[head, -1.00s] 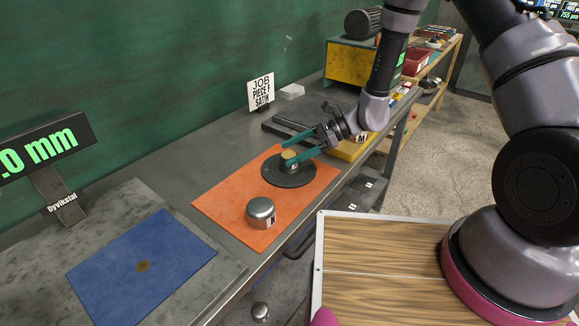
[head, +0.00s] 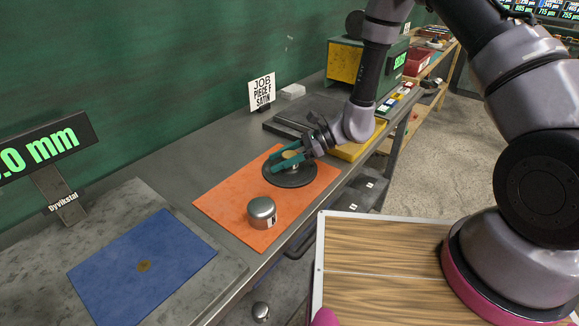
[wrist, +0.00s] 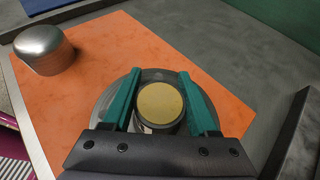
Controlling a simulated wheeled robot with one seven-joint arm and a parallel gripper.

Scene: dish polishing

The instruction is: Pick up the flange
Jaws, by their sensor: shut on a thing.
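The flange (head: 290,183) is a dark grey round disc with a raised hub and a brass-coloured top. It lies flat on the orange mat (head: 232,201). In the wrist view the brass top (wrist: 160,103) of the hub sits between the two green fingers. My gripper (head: 286,159) is low over the disc and shut on the hub, with a finger on each side. It also shows in the wrist view (wrist: 158,98). The fingers and palm hide part of the disc. I see no gap between the disc and the mat.
A shiny metal cup-like piece (head: 261,211) stands on the orange mat near the flange. A blue mat (head: 150,262) with a small brown spot lies at the left. A job sign (head: 262,92) and a yellow tray (head: 358,148) stand beyond. The orange mat's left part is clear.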

